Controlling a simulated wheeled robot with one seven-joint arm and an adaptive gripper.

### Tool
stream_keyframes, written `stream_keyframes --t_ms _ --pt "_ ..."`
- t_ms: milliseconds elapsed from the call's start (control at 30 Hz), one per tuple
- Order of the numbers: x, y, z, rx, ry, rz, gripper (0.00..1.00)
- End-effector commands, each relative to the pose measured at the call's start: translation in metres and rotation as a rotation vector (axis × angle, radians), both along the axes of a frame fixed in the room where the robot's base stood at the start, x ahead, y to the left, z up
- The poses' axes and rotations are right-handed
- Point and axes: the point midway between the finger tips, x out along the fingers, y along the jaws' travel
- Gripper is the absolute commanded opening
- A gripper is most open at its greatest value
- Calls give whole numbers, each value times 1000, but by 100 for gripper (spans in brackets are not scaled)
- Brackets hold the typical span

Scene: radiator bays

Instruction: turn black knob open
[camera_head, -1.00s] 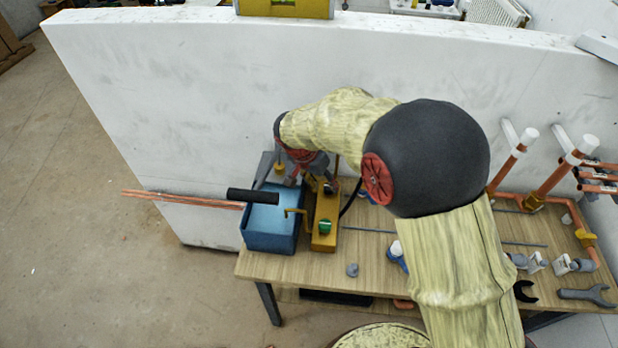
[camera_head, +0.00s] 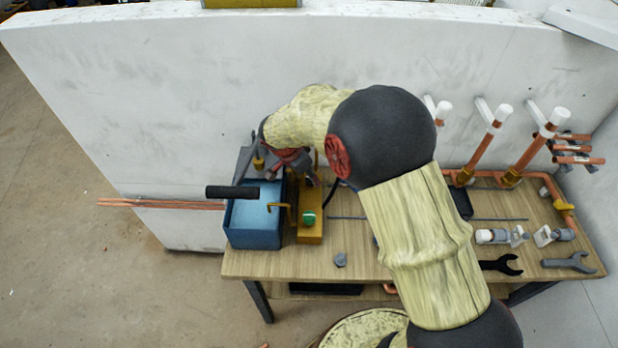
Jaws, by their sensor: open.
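A blue water-filled box (camera_head: 253,238) with a black bar handle (camera_head: 232,192) stands at the left end of the workbench. A yellow block (camera_head: 310,236) stands against its right side, with a green knob (camera_head: 309,217) near its front end and a bent brass rod (camera_head: 280,207) beside it. My gripper (camera_head: 308,176) is open and points down at the rear end of the yellow block. The black knob cannot be made out clearly there; my gripper and arm cover that area. I cannot tell whether the fingers touch anything.
The wooden workbench (camera_head: 350,270) stands against a white wall (camera_head: 230,95). Copper pipes with white caps (camera_head: 497,135) rise at the right. A dark wrench (camera_head: 500,265), a grey wrench (camera_head: 568,262) and fittings (camera_head: 492,236) lie at the right. A grey nut (camera_head: 340,260) lies in front.

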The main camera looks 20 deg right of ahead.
Motion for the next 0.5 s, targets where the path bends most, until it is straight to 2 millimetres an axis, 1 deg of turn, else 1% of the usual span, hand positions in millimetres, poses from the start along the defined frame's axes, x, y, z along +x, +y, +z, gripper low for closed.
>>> stream_keyframes --t_ms 33,100,367,500 --pt "1 -2 -4 0 1 0 46" --pt "1 -3 -7 0 1 0 46" --pt "2 -3 -8 0 0 0 46" --pt "1 -3 -8 0 0 1 40"
